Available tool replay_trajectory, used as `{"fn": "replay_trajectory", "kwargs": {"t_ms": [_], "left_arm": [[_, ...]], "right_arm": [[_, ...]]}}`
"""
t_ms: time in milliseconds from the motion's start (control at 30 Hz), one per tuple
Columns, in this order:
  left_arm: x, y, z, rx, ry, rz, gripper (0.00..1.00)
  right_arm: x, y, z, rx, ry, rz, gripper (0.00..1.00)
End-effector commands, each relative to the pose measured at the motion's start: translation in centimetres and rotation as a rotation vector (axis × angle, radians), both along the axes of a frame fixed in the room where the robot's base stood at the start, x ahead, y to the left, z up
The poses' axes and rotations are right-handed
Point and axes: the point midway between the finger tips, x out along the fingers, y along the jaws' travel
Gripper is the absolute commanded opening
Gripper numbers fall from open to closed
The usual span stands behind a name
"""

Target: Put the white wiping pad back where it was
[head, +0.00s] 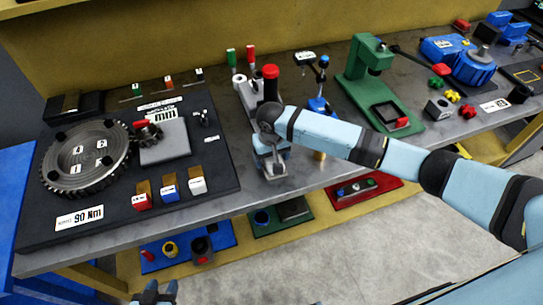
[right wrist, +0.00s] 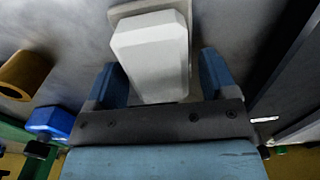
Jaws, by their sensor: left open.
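In the head view a white block with a small label (head: 197,183) stands at the right end of a short row on the dark mat. My right gripper (head: 272,168) is over the bench, right of the mat, pointing down. In the right wrist view a pale white block (right wrist: 152,55) on a flat, light base lies between the fingers of the right gripper (right wrist: 160,78). Narrow gaps show on both sides of it. I cannot tell which of the two is the wiping pad. My left gripper (head: 155,292) is open and empty at the bottom edge, away from the bench.
A red block (head: 141,199) and a blue block (head: 169,190) share the row. A large gear (head: 85,158) lies on the mat. A red-topped post (head: 271,78) and a green press (head: 365,70) stand close to my right arm. Bare bench shows right of the mat.

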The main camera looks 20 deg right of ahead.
Motion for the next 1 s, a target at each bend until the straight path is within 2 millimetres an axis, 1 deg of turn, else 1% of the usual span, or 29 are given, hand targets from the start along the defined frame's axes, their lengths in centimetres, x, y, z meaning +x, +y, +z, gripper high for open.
{"fn": "replay_trajectory", "kwargs": {"t_ms": [167, 267, 600, 700, 833, 1000], "left_arm": [[0.0, 0.0, -0.2, 0.0, 0.0, 0.0, 0.43], [0.0, 0.0, -0.1, 0.0, 0.0, 0.0, 0.43], [0.0, 0.0, -0.2, 0.001, 0.001, 0.001, 0.43], [0.0, 0.0, -0.3, 0.001, 0.002, 0.001, 0.43], [0.0, 0.0, -0.3, 0.001, 0.002, 0.001, 0.43], [0.0, 0.1, -0.3, 0.001, 0.002, 0.001, 0.43]], "right_arm": [[0.1, 0.0, 0.4, 0.0, -0.001, 0.0, 0.78], [0.1, 0.0, 1.7, 0.002, -0.002, 0.0, 0.78], [0.1, 0.0, 8.8, 0.003, -0.003, 0.0, 0.78], [0.1, 0.0, 10.4, 0.001, -0.002, 0.0, 0.78], [0.1, 0.0, 11.8, 0.002, -0.001, 0.0, 0.78], [0.0, 0.0, 12.4, 0.0, 0.001, 0.0, 0.78]]}}
